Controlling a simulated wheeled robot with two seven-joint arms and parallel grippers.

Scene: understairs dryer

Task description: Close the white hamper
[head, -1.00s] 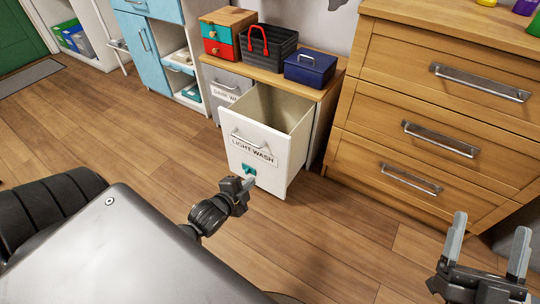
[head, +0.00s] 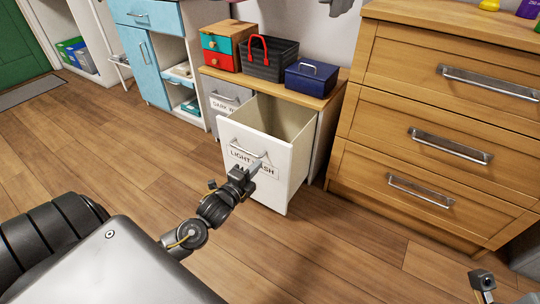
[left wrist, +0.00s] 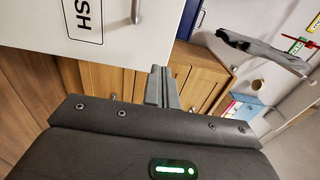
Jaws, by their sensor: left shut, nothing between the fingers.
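The white hamper (head: 240,180), labelled LIGHT WASH, is pulled out like a drawer from the wooden-topped cabinet, and its empty-looking inside shows from above. Its metal handle (head: 243,148) runs across the upper front.
A wooden chest of drawers (head: 425,120) stands close on the right. The grey dark wash hamper (head: 222,98) is beside the white one. A red-handled basket (head: 270,58), blue box (head: 310,78) and small drawer box (head: 220,45) sit on top. Floor in front is clear.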

